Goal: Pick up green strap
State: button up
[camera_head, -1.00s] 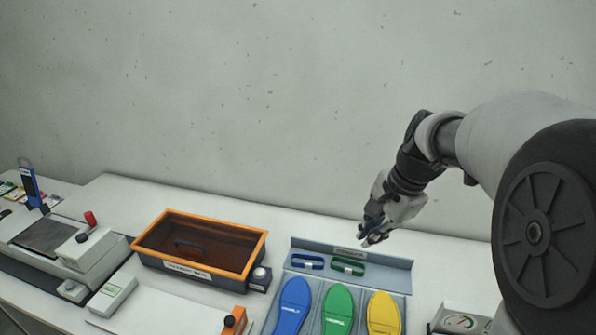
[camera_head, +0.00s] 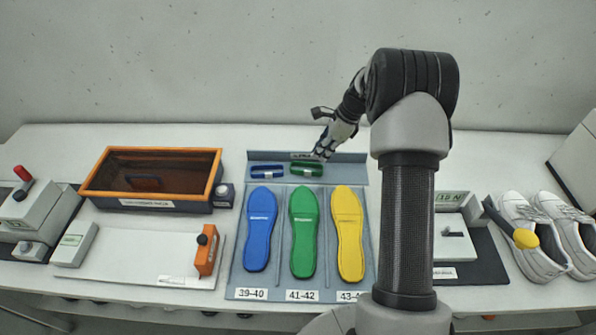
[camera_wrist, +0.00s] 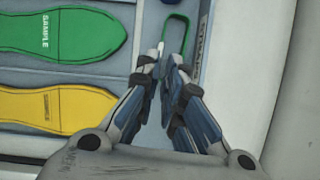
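The green strap (camera_head: 306,169) lies on the back ledge of the grey tray, right of the blue strap (camera_head: 268,171). In the wrist view it shows as a green loop (camera_wrist: 177,18) just beyond the fingertips, its near part hidden by them. My gripper (camera_head: 321,153) is above and a little right of the green strap in the head view. In the wrist view my gripper's fingers (camera_wrist: 164,66) lean towards each other with a narrow gap between the tips. I see nothing held between them.
The grey tray (camera_head: 235,285) holds blue, green (camera_head: 303,232) and yellow (camera_head: 349,232) insoles in front of the straps. An orange-rimmed bin (camera_head: 95,170) stands left. White shoes (camera_head: 535,240) stand right. The wall is close behind the table.

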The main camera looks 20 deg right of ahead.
jog(key=b+x, duration=0.3)
jog(key=x, duration=0.6)
jog(key=shift+w+a+f, duration=0.1)
jog(key=shift+w+a, duration=0.1)
grip_shut()
